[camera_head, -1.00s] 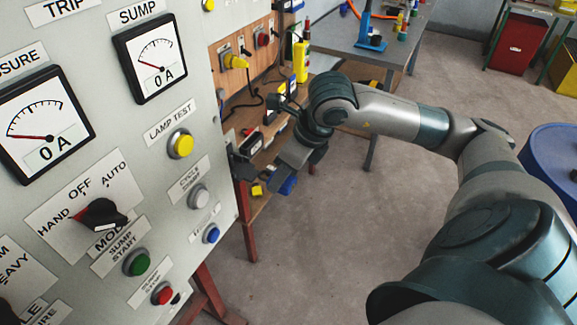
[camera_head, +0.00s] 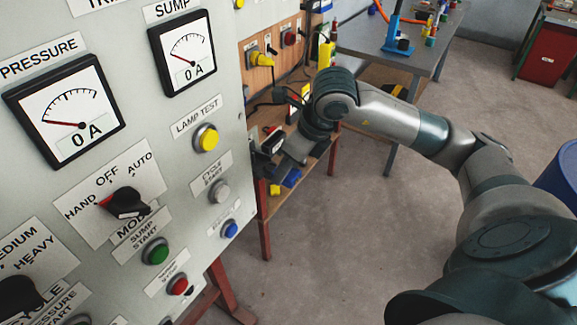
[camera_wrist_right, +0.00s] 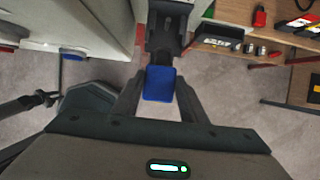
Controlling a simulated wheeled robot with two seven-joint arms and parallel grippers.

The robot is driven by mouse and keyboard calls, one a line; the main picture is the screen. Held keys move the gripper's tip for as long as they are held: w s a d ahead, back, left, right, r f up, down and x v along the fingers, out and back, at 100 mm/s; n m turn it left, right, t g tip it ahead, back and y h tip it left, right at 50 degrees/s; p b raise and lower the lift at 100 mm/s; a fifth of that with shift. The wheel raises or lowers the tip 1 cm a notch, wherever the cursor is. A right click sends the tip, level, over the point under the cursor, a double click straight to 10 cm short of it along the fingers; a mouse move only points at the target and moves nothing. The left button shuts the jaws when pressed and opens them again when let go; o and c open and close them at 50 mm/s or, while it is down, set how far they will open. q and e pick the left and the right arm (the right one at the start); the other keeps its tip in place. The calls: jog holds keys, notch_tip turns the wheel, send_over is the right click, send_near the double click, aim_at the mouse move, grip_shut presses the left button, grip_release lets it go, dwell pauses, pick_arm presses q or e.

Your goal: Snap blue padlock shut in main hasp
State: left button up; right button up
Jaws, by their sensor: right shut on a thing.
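In the right wrist view the blue padlock (camera_wrist_right: 159,84) sits between the two fingers of my right gripper (camera_wrist_right: 160,90), which is shut on it. A dark bracket-like fitting (camera_wrist_right: 168,30), perhaps the hasp, lies just past the padlock's far end. The shackle cannot be made out, nor whether it passes through the fitting. In the head view my right gripper (camera_head: 283,160) is at the right edge of the grey control panel (camera_head: 235,130), beside a dark fitting there. A blue patch shows below the gripper; I cannot tell if it is the padlock.
The panel carries gauges, a mode knob (camera_head: 126,202) and several buttons. Behind the gripper stands a wooden shelf unit (camera_head: 310,165) with small items. A grey workbench (camera_head: 385,55) is at the back and a blue drum (camera_head: 560,175) at the right. The floor between is clear.

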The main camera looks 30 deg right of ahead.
aim_at(266, 164)
pick_arm(q)
jog(key=shift+f+b, duration=1)
jog(key=shift+f, duration=0.05)
dwell(1.6)
jog(key=shift+f+b, duration=0.25)
jog(key=shift+b, duration=0.05)
pick_arm(e)
jog(key=shift+w+a+r, duration=0.1)
jog(key=shift+w+a, duration=0.2)
jog(key=shift+w, duration=0.45)
jog(key=shift+w+a+f, duration=0.1)
jog(key=shift+w+a, duration=0.25)
jog(key=shift+w, duration=0.4)
jog(key=shift+w+a+r, duration=0.1)
jog(key=shift+w+a, duration=0.2)
jog(key=shift+w, duration=0.45)
dwell(1.2)
jog(key=o, duration=1.1)
jog(key=shift+c, duration=0.2)
jog(key=shift+o, duration=0.7)
jog(key=shift+w+a, duration=0.1)
jog(key=shift+w, duration=0.1)
jog(key=shift+s, duration=0.1)
